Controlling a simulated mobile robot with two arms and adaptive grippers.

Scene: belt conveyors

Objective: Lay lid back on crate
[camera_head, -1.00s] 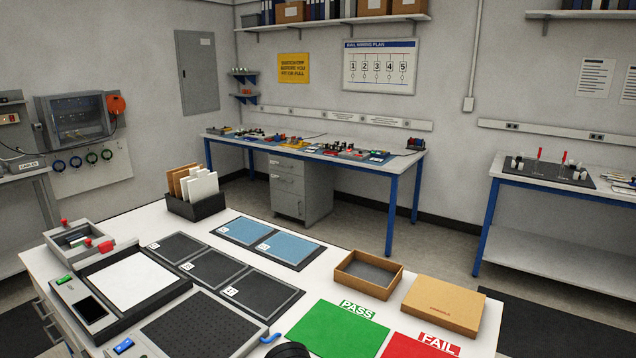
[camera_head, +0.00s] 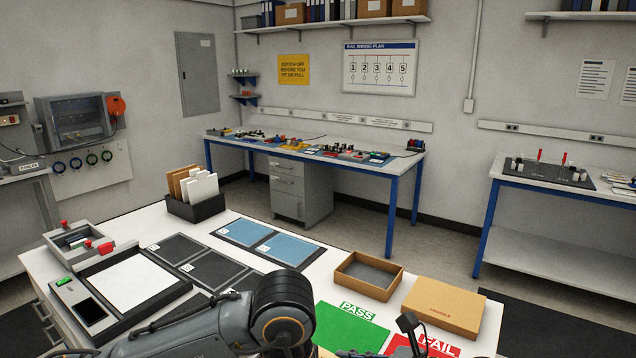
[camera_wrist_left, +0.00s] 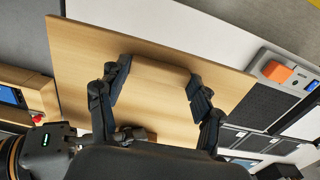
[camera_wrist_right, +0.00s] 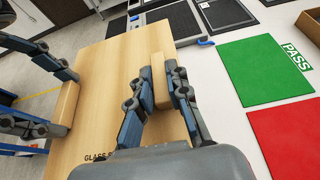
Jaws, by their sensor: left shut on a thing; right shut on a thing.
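The lid is a flat light-wood panel with two raised wooden grip bars and dark print starting "GLASS" near one edge; it shows in the right wrist view (camera_wrist_right: 110,75) and left wrist view (camera_wrist_left: 75,70). My right gripper (camera_wrist_right: 165,85) is shut on one bar (camera_wrist_right: 158,62). My left gripper (camera_wrist_left: 155,92) is shut on the other bar (camera_wrist_left: 158,75), its fingers at the bar's two ends. Both grippers hold the lid between them. I cannot make out the crate; the lid and my arms hide what is below. In the head view my arms cover the front.
A green PASS mat (camera_head: 345,328) and red FAIL mat (camera_head: 425,345) lie on the white table. Behind them are an open cardboard tray (camera_head: 352,285) and a closed cardboard box (camera_head: 443,305). Black and blue mats, a card rack (camera_head: 196,208) and a test unit (camera_head: 88,308) stand left.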

